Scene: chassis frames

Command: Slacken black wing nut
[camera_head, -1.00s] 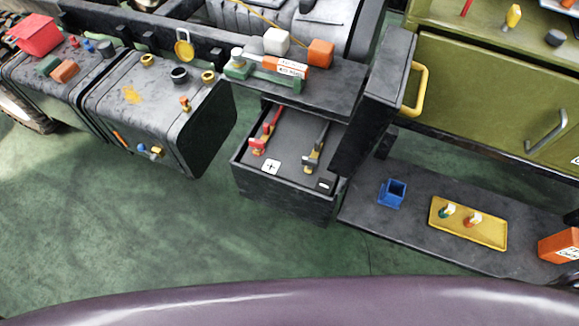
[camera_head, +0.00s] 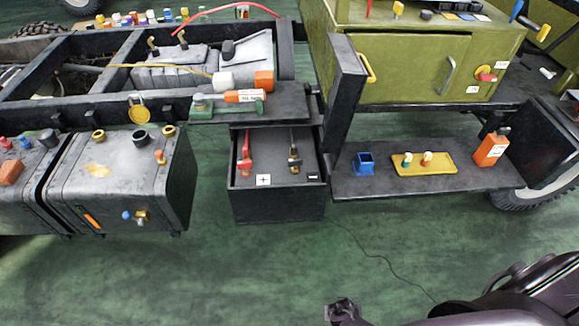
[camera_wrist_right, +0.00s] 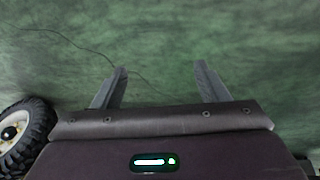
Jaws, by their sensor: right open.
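The open black battery box (camera_head: 275,208) shows in the middle of the head view. A black clamp with a brassy base (camera_head: 294,158) stands in it on the right, by the minus label (camera_head: 312,177); the black wing nut seems to be part of it, too small to make out. A red clamp (camera_head: 245,152) stands on the left, by the plus label (camera_head: 263,180). My right gripper (camera_wrist_right: 160,72) is open and empty over green floor in the right wrist view, away from the box. My left gripper is not in view.
Above the box is a black shelf (camera_head: 216,115) with a green and orange tool. A black upright (camera_head: 344,85) stands at its right. The side step (camera_head: 385,184) holds a blue cup (camera_head: 364,164), a yellow tray (camera_head: 400,171) and an orange bottle (camera_head: 491,150).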

